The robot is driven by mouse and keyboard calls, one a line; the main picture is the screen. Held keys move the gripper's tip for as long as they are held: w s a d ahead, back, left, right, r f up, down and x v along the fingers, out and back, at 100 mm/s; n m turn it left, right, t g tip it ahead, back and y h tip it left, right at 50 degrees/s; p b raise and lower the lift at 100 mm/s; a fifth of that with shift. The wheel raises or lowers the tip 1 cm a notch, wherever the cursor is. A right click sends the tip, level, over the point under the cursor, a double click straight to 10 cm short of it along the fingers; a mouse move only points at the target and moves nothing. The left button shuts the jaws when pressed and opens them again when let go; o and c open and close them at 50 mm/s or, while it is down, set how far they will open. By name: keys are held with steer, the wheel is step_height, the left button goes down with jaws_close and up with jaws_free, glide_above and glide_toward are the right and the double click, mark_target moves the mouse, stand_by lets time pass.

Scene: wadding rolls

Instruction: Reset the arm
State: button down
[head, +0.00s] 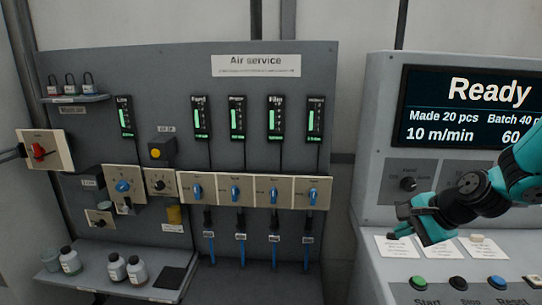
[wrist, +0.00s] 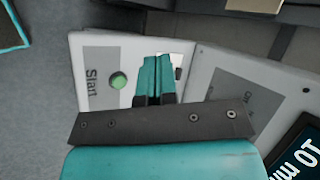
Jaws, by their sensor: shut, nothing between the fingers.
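My gripper (head: 418,227) is at the right in the head view, in front of the grey control console (head: 375,120) and over its sloping button shelf. In the wrist view my gripper (wrist: 154,60) shows its two teal fingers together, with nothing between them. The fingers are over the console panel (wrist: 103,50), beside the green Start button (wrist: 118,80). I cannot tell whether the fingertips touch the panel. My teal and black arm comes in from the right edge of the head view and partly covers the console.
The console screen (head: 470,100) reads "Ready". Green, black and blue buttons line the shelf, with the Start button (head: 418,283) nearest the gripper. At the left stands the "Air service" board (head: 150,80) with gauges, blue knobs and a red switch (head: 39,151). Small bottles (head: 117,267) stand on a low shelf.

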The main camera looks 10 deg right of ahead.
steer(key=s+a+r+n+g+y, duration=0.1)
steer(key=s+a+r+n, duration=0.25)
steer(key=a, duration=0.25)
steer(key=s+a+r+n+g, duration=0.2)
steer(key=a+n, duration=0.3)
steer(key=a, duration=0.2)
steer(key=s+a+r+n+g, duration=0.2)
steer(key=s+a+n, duration=0.2)
steer(key=s+n, duration=0.3)
steer(key=s+a+r+n+g, duration=0.1)
steer(key=s+a+r+n, duration=0.1)
steer(key=s+a+n, duration=0.2)
steer(key=s+n, duration=0.3)
steer(key=s, duration=0.3)
steer(key=shift+a+g+h, duration=0.3)
steer(key=shift+a+g, duration=0.1)
